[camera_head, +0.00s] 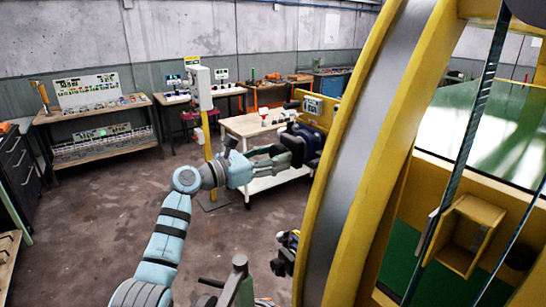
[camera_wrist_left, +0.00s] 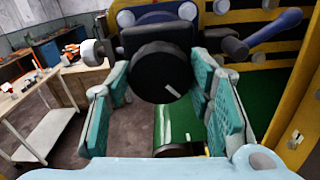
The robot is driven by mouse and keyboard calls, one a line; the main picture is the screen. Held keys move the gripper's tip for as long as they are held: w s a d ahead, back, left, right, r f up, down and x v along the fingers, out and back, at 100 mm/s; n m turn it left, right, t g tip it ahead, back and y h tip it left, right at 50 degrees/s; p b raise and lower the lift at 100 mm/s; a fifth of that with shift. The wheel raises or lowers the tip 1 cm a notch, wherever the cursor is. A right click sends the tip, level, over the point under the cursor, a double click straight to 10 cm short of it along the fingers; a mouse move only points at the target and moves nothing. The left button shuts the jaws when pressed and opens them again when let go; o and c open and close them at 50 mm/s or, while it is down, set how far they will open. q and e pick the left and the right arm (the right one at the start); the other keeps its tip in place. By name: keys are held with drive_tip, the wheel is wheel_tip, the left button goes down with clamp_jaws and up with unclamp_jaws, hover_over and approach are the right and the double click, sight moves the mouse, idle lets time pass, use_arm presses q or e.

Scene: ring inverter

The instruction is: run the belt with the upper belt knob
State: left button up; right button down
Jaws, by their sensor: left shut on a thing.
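A round black knob (camera_wrist_left: 160,72) with a white mark on its face sits between the fingers of my left gripper (camera_wrist_left: 163,98) in the left wrist view. The gripper is shut on it, one teal finger on each side. I take it for the upper belt knob. In the head view my left gripper (camera_head: 283,158) reaches in from the left to the dark knob housing (camera_head: 303,142) beside the big yellow ring. A second dark knob with a white mark (camera_wrist_left: 180,150) shows lower down in the wrist view.
The large yellow and grey ring (camera_head: 375,130) stands right of my left gripper. A blue lever (camera_wrist_left: 265,32) sticks out right of the knob. A light trolley table (camera_head: 245,125) stands behind the gripper. Open floor (camera_head: 110,210) lies to the left.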

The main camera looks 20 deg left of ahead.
use_arm(q)
drive_tip(key=o, duration=1.2)
drive_tip(key=shift+c, duration=0.2)
drive_tip(key=shift+a, duration=0.1)
drive_tip(key=v, duration=1.2)
